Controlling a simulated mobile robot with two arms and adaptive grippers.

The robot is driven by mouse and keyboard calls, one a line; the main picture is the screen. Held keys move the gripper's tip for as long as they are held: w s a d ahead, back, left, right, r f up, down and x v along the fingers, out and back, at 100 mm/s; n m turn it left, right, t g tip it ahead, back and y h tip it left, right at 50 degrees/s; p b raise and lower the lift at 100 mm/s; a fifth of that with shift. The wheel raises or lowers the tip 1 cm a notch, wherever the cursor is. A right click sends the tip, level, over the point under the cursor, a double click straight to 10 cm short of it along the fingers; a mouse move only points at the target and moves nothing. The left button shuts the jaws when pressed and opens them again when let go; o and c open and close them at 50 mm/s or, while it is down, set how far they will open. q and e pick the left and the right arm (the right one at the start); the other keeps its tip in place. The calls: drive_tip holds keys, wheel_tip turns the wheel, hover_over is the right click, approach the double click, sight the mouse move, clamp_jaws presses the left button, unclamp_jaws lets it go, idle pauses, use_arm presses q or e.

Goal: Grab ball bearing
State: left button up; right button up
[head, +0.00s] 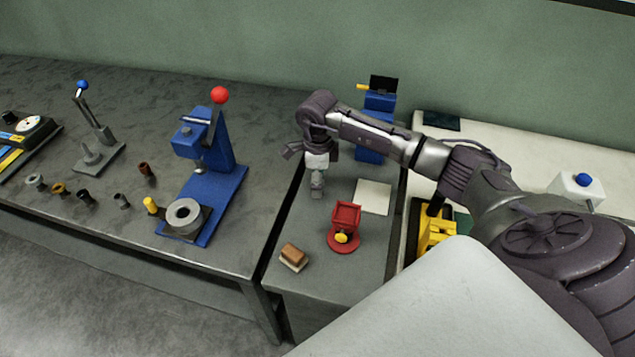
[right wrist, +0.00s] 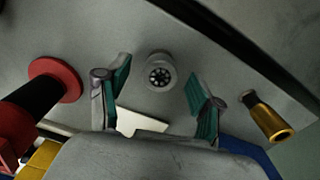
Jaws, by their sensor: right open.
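The ball bearing appears to be the round pale grey piece with a dark ringed centre (right wrist: 160,76) in the right wrist view. It lies ahead of my right gripper (right wrist: 155,92), between the lines of its two green-padded fingers but beyond them, with no contact visible. The right gripper is open and empty. In the head view the right gripper (head: 308,152) hangs over the back left of the grey bench (head: 355,268). A small grey upright piece (head: 317,184) shows just below it; I cannot tell whether this is the bearing. My left gripper is not in view.
A red vise (head: 346,222), a white sheet (head: 373,196) and a brown-topped block (head: 294,255) lie on the bench. A blue device (head: 371,150) stands behind. A blue press (head: 215,165) stands to the left. A brass-coloured cylinder (right wrist: 268,120) is right of the fingers.

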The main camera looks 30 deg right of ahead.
clamp_jaws()
idle(0.3)
